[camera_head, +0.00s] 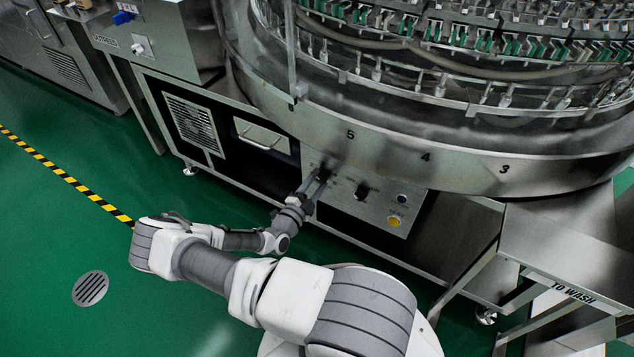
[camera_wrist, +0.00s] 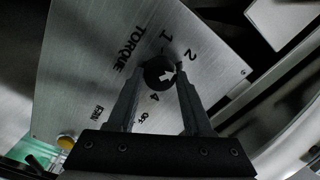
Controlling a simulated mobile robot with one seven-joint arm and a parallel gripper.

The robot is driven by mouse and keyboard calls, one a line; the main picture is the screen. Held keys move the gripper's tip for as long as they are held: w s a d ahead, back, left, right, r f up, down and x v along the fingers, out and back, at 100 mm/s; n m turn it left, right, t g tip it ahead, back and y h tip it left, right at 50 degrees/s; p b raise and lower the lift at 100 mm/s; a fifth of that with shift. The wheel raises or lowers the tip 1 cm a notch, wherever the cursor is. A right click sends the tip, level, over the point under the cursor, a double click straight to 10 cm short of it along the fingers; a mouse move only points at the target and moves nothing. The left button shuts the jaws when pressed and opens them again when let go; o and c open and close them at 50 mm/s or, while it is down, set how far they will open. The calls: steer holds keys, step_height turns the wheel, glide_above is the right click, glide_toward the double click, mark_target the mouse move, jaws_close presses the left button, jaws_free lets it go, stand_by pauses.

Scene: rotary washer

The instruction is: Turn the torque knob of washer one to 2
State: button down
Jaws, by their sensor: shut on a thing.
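The torque knob (camera_wrist: 159,74) is dark and round with a white arrow mark, on a brushed-metal panel (camera_wrist: 95,80). The printed word TORQUE and the numbers 1, 2 and 4 stand around it in the wrist view. Which number the arrow points at is hard to tell. My gripper (camera_wrist: 160,71) is shut on the knob, one finger on each side. In the head view, my gripper (camera_head: 316,184) reaches the left part of the panel (camera_head: 341,210), and its fingers largely hide the knob.
The washer's round metal rim (camera_head: 380,145) overhangs the panel. A TO WASH chute (camera_head: 570,245) stands at right. Green floor is clear at left.

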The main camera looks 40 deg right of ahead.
steer(key=shift+c, duration=1.6)
jaws_free()
steer(key=shift+a, duration=0.1)
steer(key=p+v, duration=0.4)
steer(key=v, duration=1.3)
steer(key=shift+a, duration=0.15)
